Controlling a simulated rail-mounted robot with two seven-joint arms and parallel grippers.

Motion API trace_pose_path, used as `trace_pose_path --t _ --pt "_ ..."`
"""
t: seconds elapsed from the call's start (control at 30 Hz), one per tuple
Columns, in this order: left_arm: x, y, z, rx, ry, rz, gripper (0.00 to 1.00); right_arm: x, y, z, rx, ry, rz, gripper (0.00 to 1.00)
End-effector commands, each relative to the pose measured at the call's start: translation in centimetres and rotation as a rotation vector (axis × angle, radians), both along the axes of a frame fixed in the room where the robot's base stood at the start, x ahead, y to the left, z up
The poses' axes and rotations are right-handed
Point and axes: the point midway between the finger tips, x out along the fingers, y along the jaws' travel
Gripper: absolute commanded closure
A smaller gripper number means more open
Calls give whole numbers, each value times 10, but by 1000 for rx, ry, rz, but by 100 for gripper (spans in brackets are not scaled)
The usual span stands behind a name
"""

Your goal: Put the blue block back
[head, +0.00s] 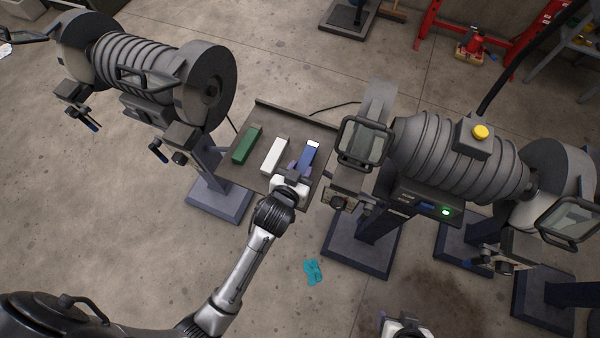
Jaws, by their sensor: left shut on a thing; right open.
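The blue block (307,158) is a long bar with a pale far end, at the right side of the dark tray (262,108). My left gripper (302,173) is shut on the near end of the blue block. The gripper hides that end, and I cannot tell whether the block touches the tray. A white block (274,155) and a green block (247,145) lie on the tray to the left, apart from each other. My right gripper (404,325) is open at the bottom edge, partly cut off, far from the tray.
A ribbed grey machine (150,70) stands left of the tray. Another ribbed machine (460,160), with a yellow button (481,131) and green light, stands close to its right, with a clear shield (364,140) near the tray. A teal cloth (313,271) lies on the open concrete floor.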

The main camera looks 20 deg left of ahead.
Motion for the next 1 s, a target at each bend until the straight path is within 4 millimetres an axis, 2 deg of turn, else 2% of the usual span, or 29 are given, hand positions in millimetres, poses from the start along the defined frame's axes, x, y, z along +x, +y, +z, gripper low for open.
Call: trace_pose_path --t 0.03,0.1,0.53,0.57,0.6,0.8,1.0 --pt "0 0 -9 1 0 0 88 0 0 -5 1 0 -1 34" --pt "0 0 -15 1 -2 0 88 0 0 -6 1 0 -1 34" --pt "0 0 -18 -1 -2 0 88 0 -1 -6 -3 1 2 34" --pt "0 0 -19 0 0 0 62 0 -1 -6 -4 0 2 34" --pt "0 0 -19 0 0 0 58 0 -1 -6 -5 0 4 34" --pt "0 0 -19 0 0 0 39 0 -3 -6 -10 1 6 34" --pt "0 0 -19 0 0 0 38 0 -3 -6 -10 1 6 34"
